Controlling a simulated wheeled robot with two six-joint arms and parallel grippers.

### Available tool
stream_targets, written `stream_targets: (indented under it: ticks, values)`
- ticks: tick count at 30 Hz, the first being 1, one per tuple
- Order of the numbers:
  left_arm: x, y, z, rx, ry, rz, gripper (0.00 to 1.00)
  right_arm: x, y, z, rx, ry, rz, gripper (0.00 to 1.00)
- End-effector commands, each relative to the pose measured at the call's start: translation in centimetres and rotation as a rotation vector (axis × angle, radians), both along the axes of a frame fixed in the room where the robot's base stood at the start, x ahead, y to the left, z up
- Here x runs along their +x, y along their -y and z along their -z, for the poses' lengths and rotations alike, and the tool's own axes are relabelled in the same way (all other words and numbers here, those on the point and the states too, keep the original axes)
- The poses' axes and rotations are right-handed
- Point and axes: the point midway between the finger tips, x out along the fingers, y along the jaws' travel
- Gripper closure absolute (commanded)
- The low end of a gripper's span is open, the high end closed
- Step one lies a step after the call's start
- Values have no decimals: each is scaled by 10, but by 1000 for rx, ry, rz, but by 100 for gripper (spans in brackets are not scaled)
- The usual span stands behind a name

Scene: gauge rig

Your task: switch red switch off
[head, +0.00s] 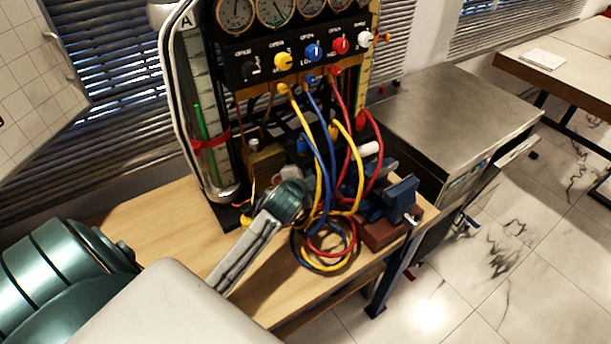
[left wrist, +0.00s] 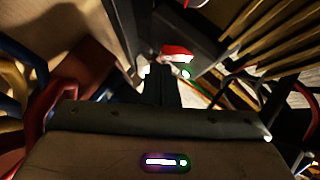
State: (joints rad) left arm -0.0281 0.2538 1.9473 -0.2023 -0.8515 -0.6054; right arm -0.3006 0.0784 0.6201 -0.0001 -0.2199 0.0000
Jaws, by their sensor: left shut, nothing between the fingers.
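In the left wrist view a small red piece with a bright white edge (left wrist: 177,51), which looks like the red switch, sits just beyond my fingertips. A green light glows close beside it. I cannot tell which way the switch is tipped, or whether my fingers touch it. My left gripper (left wrist: 161,76) is shut and empty, pointing at it. In the head view my left gripper (head: 287,176) is low at the base of the gauge rig (head: 300,62), behind my teal wrist. The switch is not clear in that view. My right gripper is out of view.
Yellow, blue and red hoses (head: 326,160) hang beside my left wrist and coil on the wooden table (head: 160,222). A blue vise (head: 388,200) stands to the right. A steel-topped cabinet (head: 450,108) stands farther right. The table's left part is clear.

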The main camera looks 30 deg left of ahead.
Motion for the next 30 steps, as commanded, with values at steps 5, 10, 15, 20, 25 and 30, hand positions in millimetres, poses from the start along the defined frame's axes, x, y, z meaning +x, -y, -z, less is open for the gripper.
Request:
stream_targets:
  ticks: [5,10,15,20,25,30]
  values:
    - [0,0,2,9,3,-1,100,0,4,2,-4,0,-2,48]
    - [1,-4,6,73,32,-1,100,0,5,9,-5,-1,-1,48]
    - [1,-4,6,72,30,-2,100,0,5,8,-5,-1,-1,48]
    - [1,-4,2,71,30,-1,100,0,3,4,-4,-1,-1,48]
    - [1,-4,-6,72,30,-2,100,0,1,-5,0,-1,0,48]
    - [1,-4,-11,72,30,-2,100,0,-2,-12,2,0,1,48]
